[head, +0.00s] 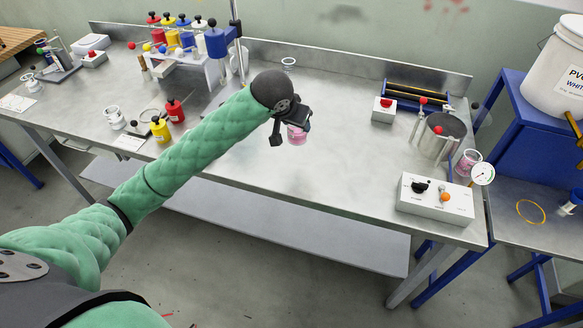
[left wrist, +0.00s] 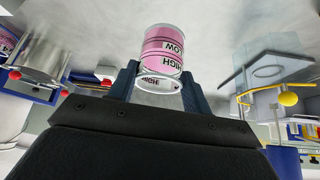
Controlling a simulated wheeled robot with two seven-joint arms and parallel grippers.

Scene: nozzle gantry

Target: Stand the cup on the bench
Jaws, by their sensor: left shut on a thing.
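The cup (head: 297,135) is clear with pink contents. It is in my left gripper (head: 291,122), over the middle of the steel bench (head: 335,175). In the left wrist view the cup (left wrist: 162,55) sits between the two dark fingers of the left gripper (left wrist: 160,88), and its printed HIGH and LOW marks appear upside down. The gripper is shut on the cup. The gripper partly hides the cup in the head view. I cannot tell whether the cup's base touches the bench. My right gripper is not in view.
A control box (head: 436,198) and a metal pot (head: 440,135) stand at the right, with another pink cup (head: 468,162) beside them. A small clear cup (head: 288,63) stands behind. Colored bottles (head: 187,38) fill the back left. The bench around the held cup is clear.

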